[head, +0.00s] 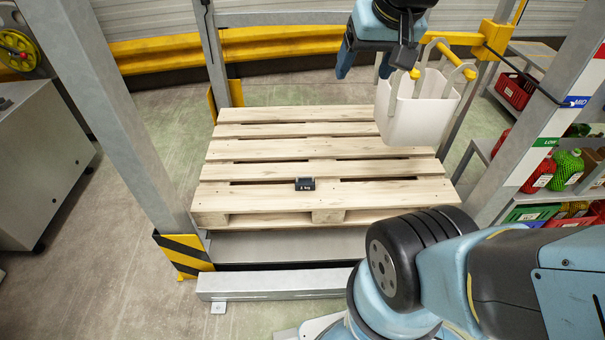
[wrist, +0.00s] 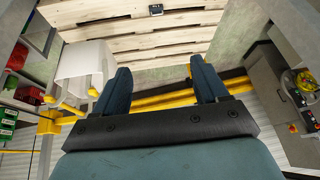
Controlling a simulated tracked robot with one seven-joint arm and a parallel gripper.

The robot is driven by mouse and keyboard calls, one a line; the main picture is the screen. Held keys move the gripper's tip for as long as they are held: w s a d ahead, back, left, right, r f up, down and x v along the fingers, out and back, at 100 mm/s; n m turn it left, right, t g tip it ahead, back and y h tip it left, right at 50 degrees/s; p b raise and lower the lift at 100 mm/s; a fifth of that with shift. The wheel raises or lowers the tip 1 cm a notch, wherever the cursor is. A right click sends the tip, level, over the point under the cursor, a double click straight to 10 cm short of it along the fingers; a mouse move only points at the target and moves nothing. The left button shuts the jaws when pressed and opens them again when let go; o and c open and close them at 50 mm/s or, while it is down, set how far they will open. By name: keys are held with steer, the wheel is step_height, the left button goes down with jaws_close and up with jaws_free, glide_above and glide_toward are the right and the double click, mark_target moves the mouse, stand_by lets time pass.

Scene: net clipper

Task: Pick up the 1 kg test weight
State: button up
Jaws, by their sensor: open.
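The 1 kg test weight (head: 305,184) is a small dark block with a pale label. It sits on the front part of the wooden pallet (head: 270,146), near the middle. In the wrist view the weight (wrist: 156,10) shows at the top edge, beyond my fingertips. My gripper (wrist: 160,80) is open, with two blue fingers apart and nothing between them. In the head view my gripper (head: 364,68) is at the top, above and behind the pallet's back right, well away from the weight. One finger is partly hidden there.
A white bin (head: 412,115) with yellow-tipped handles hangs at the pallet's back right, close to my gripper. Grey posts (head: 125,110) frame the pallet. A yellow rail (head: 280,44) runs behind. Shelves with red and green goods (head: 567,168) stand right. The pallet top is otherwise clear.

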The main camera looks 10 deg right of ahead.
steer(key=shift+o, duration=0.2)
steer(key=w+a+f+m+g+y, duration=0.1)
steer(key=w+m, duration=0.1)
steer(key=w, duration=0.7)
steer(key=shift+f+m, duration=0.3)
steer(key=shift+m, duration=0.1)
steer(key=m+g+h, duration=0.1)
steer(key=m+g, duration=0.3)
steer(key=m, duration=1.3)
glide_above(305, 181)
step_height(305, 181, down, 57)
steer(key=f, duration=0.8)
steer(key=shift+w+f, duration=0.2)
steer(key=shift+s+f, duration=0.2)
steer(key=shift+f, duration=1.15)
steer(key=shift+s+f, duration=0.15)
steer(key=shift+f, duration=1.2)
